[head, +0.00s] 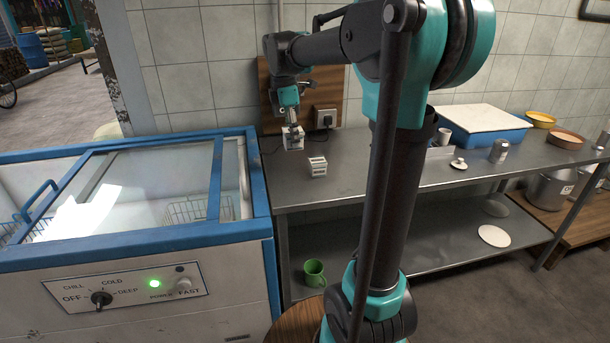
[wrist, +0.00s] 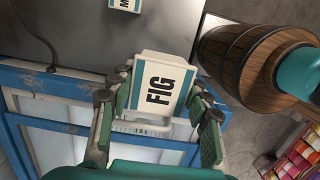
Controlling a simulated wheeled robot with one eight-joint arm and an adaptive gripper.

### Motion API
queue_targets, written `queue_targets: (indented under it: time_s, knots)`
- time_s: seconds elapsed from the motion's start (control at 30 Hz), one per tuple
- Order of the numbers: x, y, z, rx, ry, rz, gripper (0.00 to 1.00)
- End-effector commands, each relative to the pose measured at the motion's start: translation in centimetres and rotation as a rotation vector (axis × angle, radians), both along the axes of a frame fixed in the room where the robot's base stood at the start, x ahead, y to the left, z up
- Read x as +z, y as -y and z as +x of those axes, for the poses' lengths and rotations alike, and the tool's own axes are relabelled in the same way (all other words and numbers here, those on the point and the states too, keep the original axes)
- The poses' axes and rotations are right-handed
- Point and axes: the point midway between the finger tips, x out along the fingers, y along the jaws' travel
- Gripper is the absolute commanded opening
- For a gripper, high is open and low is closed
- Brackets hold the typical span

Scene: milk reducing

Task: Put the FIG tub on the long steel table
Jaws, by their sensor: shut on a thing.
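The FIG tub (wrist: 158,88) is white with black lettering, and I see its labelled lid between my fingers in the wrist view. My gripper (head: 291,127) is shut on it in the head view, pointing down. The held tub (head: 293,142) is at the left end of the long steel table (head: 345,182), close to the freezer. I cannot tell whether its base touches the steel. A second white tub (head: 317,166) stands on the table to the right; its label, partly cut off, starts with M in the wrist view (wrist: 124,4).
The blue-rimmed chest freezer (head: 262,205) with sliding glass lids adjoins the table's left end. A blue tray with a white lid (head: 485,119), a can (head: 499,151) and bowls (head: 541,120) stand farther right. A wooden barrel (wrist: 240,55) is nearby.

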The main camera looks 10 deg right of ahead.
Motion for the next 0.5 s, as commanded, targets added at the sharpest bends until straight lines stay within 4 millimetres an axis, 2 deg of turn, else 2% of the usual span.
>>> queue_targets:
  time_s: [0.03,0.3,0.5]
  knots:
    - [-1.3,0.0,0.0,0.000,0.000,0.000,0.15]
    - [-7.9,0.0,0.0,0.000,0.000,0.000,0.15]
    - [-11.2,0.0,0.0,0.000,0.000,0.000,0.15]
